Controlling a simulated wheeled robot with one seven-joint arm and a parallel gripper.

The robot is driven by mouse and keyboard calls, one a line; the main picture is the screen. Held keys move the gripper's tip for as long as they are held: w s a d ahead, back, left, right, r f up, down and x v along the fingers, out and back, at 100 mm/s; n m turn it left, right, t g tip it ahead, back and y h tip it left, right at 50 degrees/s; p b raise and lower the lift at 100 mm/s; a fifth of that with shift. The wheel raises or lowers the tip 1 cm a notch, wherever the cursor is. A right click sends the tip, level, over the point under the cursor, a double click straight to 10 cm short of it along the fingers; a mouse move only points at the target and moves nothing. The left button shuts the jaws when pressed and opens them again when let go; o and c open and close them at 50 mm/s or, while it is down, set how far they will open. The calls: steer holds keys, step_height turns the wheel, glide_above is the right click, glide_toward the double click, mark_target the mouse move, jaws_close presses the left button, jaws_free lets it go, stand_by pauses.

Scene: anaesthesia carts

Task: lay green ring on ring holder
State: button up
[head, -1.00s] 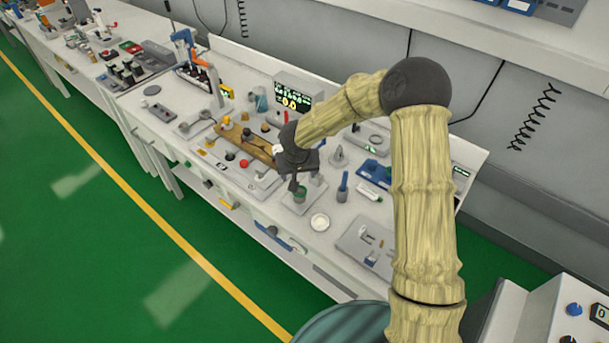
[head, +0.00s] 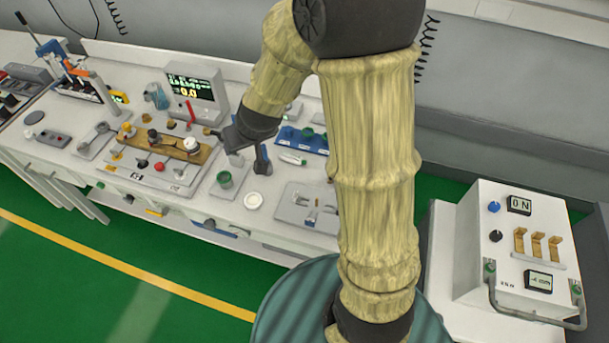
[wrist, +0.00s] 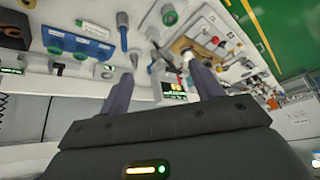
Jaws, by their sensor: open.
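The green ring (head: 224,179) sits on a small grey square stand (head: 216,190) near the bench front. I take this stand for the ring holder; how the ring seats on it is too small to tell. The ring also shows at the top of the wrist view (wrist: 169,17). My gripper (head: 230,142) is behind and above the ring, clear of it. In the wrist view my gripper (wrist: 161,90) has its two dark fingers spread, with nothing held between them. Its fingertips are partly hidden by the wrist in the head view.
A display box (head: 197,92) stands behind my gripper. A wooden board with knobs (head: 172,146) lies left. My arm hides part of the bench.

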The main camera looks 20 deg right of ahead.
steer(key=s+d+m+g+h, duration=0.1)
steer(key=s+d, duration=0.3)
steer(key=s, duration=0.3)
steer(key=s+d+r+m+g+h, duration=0.1)
steer(key=s+d+g, duration=0.1)
steer(key=s+d, duration=0.3)
steer(key=s, duration=0.3)
steer(key=shift+s+d+r, duration=0.15)
steer(key=shift+d+r, duration=0.05)
